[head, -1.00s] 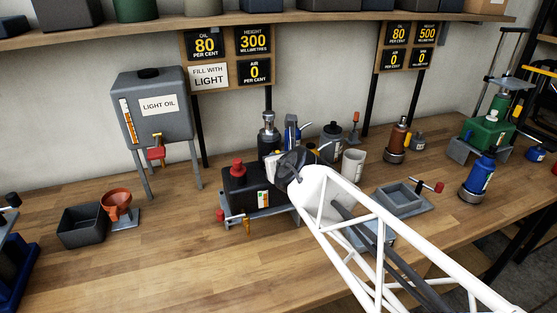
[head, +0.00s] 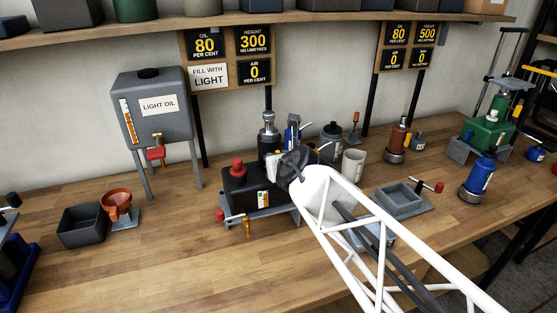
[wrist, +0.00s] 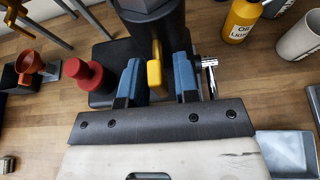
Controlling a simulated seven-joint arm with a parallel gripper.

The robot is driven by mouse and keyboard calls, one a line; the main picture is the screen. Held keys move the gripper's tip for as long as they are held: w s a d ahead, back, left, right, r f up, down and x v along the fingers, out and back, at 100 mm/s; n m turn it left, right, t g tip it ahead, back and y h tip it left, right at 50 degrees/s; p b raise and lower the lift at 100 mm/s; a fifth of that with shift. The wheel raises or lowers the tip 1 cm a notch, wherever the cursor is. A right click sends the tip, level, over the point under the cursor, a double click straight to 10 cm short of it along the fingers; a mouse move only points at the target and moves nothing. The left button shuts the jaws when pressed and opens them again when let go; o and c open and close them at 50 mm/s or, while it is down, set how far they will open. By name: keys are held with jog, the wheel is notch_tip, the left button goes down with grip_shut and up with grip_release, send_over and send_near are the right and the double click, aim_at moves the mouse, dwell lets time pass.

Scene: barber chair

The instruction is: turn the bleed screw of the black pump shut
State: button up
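The black pump (head: 262,198) stands on the bench with a red cap (head: 238,172) on top and small red and orange fittings at its front. In the wrist view its dark body lies beyond my fingers, with the red cap (wrist: 88,77) to their left. My gripper (wrist: 157,82) is open, with two blue fingers. An upright yellow tab (wrist: 155,76) stands between the fingers, with a gap on each side. I cannot tell whether it is the bleed screw. In the head view my gripper (head: 278,165) is over the pump's right part, and my wrist hides its tips.
A yellow oil bottle (wrist: 241,20) and a pale cup (head: 353,162) stand right of the pump. A grey tray (head: 402,201) is farther right. A light-oil tank (head: 153,118), dark bin (head: 82,226) and orange funnel (head: 117,204) are left. The front bench is mostly clear.

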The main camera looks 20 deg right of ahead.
jog(key=shift+o, duration=0.5)
jog(key=v, duration=0.7)
jog(key=shift+s, duration=0.35)
jog(key=shift+r, duration=0.2)
jog(key=s+d+r+m+g+h, duration=0.1)
jog(key=s+d+r+m+h, duration=0.2)
jog(key=m, duration=0.8)
jog(key=s+d+r+m+g+h, duration=0.1)
jog(key=s+d+r+m+h, duration=0.15)
jog(key=m, duration=0.75)
jog(key=s+a+f+m+g+y, duration=0.5)
jog(key=s+a+m+g, duration=0.3)
jog(key=m, duration=0.7)
jog(key=s+f+g, duration=0.1)
jog(key=s, duration=0.1)
jog(key=shift+s+a+f, duration=0.3)
jog(key=shift+a+f, duration=0.05)
